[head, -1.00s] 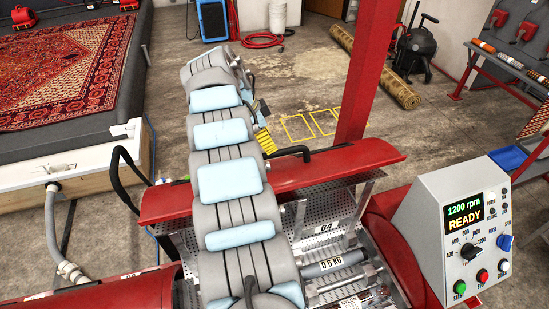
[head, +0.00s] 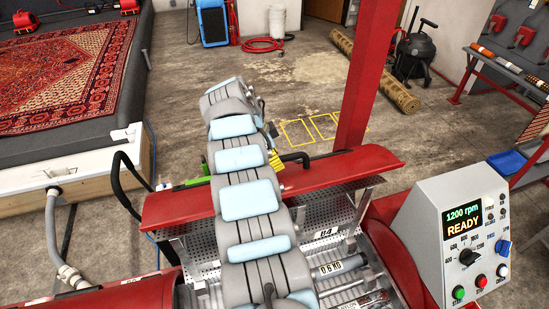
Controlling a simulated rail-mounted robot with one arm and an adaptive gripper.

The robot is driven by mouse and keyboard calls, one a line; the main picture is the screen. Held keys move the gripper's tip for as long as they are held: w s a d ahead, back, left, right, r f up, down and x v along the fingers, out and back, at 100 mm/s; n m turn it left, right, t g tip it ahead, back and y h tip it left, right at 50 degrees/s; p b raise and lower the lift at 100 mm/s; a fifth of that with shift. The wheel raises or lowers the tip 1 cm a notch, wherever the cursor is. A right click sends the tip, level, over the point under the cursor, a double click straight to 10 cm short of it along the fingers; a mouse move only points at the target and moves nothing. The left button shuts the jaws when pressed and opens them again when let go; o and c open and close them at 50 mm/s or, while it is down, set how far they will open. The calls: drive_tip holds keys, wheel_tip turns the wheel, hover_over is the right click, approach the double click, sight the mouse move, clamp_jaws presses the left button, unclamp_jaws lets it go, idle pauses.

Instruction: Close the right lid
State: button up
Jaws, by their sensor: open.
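The right lid (head: 335,172) is a long red curved cover. It stands raised along the far side of the open machine, with the perforated drum and metal parts exposed in front of it. A black bar handle (head: 298,157) shows at its far edge. My grey and light-blue arm reaches over the lid and hides its middle. My gripper (head: 275,158) is mostly hidden behind the arm; a yellow ribbed part of it shows just left of the black handle. I see nothing held, and contact with the handle cannot be told.
A control box (head: 465,235) reading "1200 rpm READY" stands at right. A red post (head: 365,90) rises behind the lid. Another red cover (head: 90,292) is at lower left, beside a black hoop (head: 122,185). The concrete floor behind is largely open.

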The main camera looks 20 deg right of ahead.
clamp_jaws()
drive_tip(key=shift+w+f, duration=0.1)
idle(0.6)
drive_tip(key=shift+d+t+p, duration=0.1)
drive_tip(key=shift+t+p, duration=0.2)
drive_tip(key=shift+p, duration=0.25)
